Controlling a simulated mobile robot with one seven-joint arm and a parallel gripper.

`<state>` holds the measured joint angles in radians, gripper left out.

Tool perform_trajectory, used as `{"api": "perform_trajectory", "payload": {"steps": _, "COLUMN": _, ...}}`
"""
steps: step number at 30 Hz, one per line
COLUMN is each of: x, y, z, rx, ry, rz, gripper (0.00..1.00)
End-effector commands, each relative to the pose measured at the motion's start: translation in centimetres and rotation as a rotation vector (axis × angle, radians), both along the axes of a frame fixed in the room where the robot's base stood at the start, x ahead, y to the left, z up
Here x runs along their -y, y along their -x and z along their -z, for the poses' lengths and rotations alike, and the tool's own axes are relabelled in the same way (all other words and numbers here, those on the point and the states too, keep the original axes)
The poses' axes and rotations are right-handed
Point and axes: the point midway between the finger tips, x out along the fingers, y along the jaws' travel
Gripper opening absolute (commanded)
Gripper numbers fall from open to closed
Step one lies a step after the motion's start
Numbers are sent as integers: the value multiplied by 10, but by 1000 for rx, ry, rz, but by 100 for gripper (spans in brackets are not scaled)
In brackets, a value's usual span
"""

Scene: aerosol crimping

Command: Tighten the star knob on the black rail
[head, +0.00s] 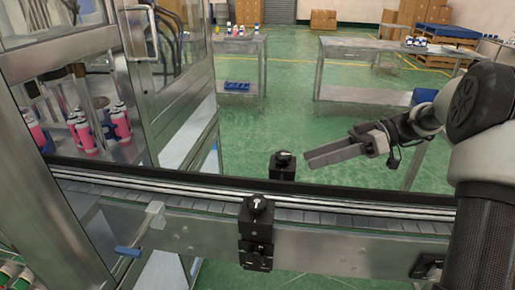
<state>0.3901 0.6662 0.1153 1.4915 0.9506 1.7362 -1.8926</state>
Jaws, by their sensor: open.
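The far knob (283,155) is on a block beside the black rail (350,192), on the rail's far side. The near knob (257,201) is on a block at the conveyor's front side. Both are too small to make out a star shape or how tight they are. My gripper (308,158) comes in from the right with its grey fingers pointing left. It is open and empty, just right of the far knob and apart from it.
The conveyor (190,228) runs across the front. A glass-and-steel machine cabinet (180,110) stands at left, with pink cans (120,123) inside. Steel tables (340,92) stand farther back.

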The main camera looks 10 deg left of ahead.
Motion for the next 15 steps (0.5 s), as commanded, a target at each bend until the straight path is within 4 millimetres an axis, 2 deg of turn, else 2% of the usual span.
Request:
{"api": "perform_trajectory", "payload": {"steps": 1, "x": 15, "y": -11, "z": 8, "rx": 57, "ry": -99, "rz": -10, "gripper": 51}}
{"api": "perform_trajectory", "payload": {"steps": 3, "x": 29, "y": -20, "z": 12, "rx": 146, "ry": -216, "rz": -22, "gripper": 51}}
{"api": "perform_trajectory", "payload": {"steps": 7, "x": 48, "y": -29, "z": 16, "rx": 268, "ry": -351, "rz": -25, "gripper": 51}}
{"api": "perform_trajectory", "payload": {"steps": 11, "x": 52, "y": -31, "z": 17, "rx": 315, "ry": -397, "rz": -26, "gripper": 51}}
{"api": "perform_trajectory", "payload": {"steps": 15, "x": 36, "y": -29, "z": 16, "rx": 317, "ry": -400, "rz": -28, "gripper": 51}}
